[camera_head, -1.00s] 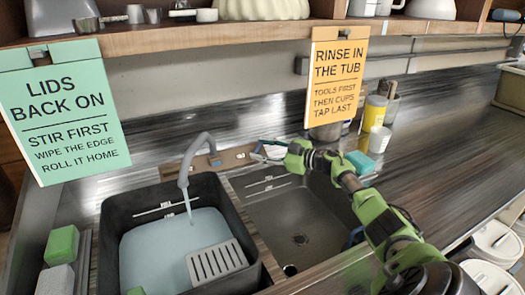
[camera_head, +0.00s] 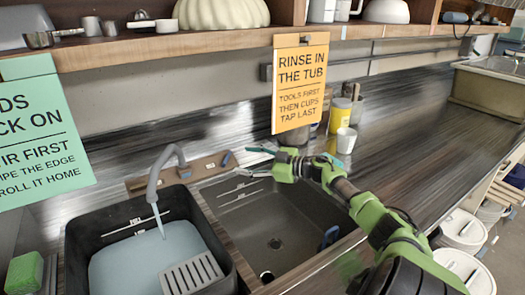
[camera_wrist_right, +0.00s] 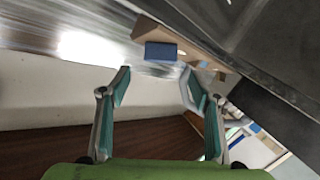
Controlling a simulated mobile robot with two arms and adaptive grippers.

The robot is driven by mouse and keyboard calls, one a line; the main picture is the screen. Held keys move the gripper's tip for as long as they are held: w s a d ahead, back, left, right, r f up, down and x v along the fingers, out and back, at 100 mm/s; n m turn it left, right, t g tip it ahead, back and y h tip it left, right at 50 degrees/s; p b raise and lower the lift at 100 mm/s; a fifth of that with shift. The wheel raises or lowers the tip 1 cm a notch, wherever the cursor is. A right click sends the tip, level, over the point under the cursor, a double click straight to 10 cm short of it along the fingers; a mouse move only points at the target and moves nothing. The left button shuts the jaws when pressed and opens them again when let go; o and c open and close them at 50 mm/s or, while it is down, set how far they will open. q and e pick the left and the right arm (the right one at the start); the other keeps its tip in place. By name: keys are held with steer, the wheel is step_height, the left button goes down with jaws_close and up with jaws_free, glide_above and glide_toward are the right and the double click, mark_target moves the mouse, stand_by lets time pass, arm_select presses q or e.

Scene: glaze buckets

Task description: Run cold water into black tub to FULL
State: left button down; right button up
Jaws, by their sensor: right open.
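The black tub (camera_head: 232,262) stands in the left sink bay in the head view. Pale blue water (camera_head: 130,262) covers much of its inside, its surface just below the white marks (camera_head: 137,226) on the back wall. A stream runs into it from the grey spout (camera_head: 153,185). Behind is a wooden tap block (camera_head: 206,168) with a left blue piece (camera_head: 184,172) and a right one (camera_head: 227,158). My right gripper (camera_head: 250,162) is open and empty, just right of the right piece. In the wrist view a blue block (camera_wrist_right: 161,51) lies beyond the open fingertips (camera_wrist_right: 155,74). My left gripper is out of view.
An orange sign (camera_head: 300,85) hangs above my gripper. A yellow container (camera_head: 340,115) and white cup (camera_head: 346,140) stand to the right. A green sponge (camera_head: 24,272) is at left.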

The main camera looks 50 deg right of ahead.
steer(key=shift+v, duration=2.95)
stand_by(5.0)
